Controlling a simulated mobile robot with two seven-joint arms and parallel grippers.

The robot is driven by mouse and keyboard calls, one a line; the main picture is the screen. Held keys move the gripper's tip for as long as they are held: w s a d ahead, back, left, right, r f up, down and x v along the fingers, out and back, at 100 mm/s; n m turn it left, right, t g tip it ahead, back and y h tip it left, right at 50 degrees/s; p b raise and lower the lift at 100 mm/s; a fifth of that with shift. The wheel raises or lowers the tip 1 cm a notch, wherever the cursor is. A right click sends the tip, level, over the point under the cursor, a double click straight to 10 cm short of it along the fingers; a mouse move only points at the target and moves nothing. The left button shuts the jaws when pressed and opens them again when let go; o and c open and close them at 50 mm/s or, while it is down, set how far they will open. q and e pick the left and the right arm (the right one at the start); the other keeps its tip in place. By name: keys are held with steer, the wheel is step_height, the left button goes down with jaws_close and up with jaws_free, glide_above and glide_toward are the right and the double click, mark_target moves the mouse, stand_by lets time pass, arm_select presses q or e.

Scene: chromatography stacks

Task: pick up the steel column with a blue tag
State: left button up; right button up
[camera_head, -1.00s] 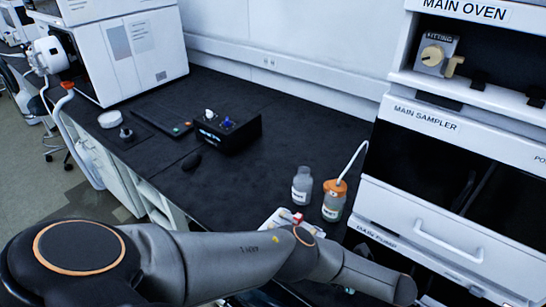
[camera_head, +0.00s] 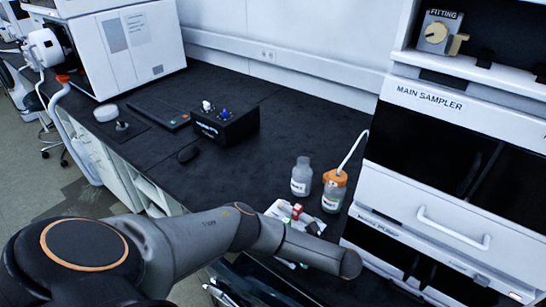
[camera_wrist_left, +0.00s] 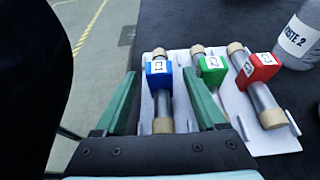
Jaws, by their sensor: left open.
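The steel column with a blue tag (camera_wrist_left: 162,104) lies on a white rack (camera_wrist_left: 236,104) in the left wrist view, with tan end caps. It is leftmost, beside a green-tagged column (camera_wrist_left: 210,66) and a red-tagged column (camera_wrist_left: 260,72). My left gripper (camera_wrist_left: 160,79) is open; its two green fingers stand either side of the blue-tagged column, with gaps showing. Whether they are level with it is hard to tell. In the head view my arm reaches over the rack (camera_head: 275,209); the red tag (camera_head: 297,211) shows, but the blue tag is not visible. My right gripper is not in view.
A white-labelled bottle (camera_head: 301,177) and an orange-capped bottle with a tube (camera_head: 334,190) stand just behind the rack. The main sampler stack (camera_head: 450,150) rises at the right. A black box (camera_head: 225,126) sits farther back.

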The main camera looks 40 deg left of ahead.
arm_select(q)
jaws_close()
stand_by(0.6)
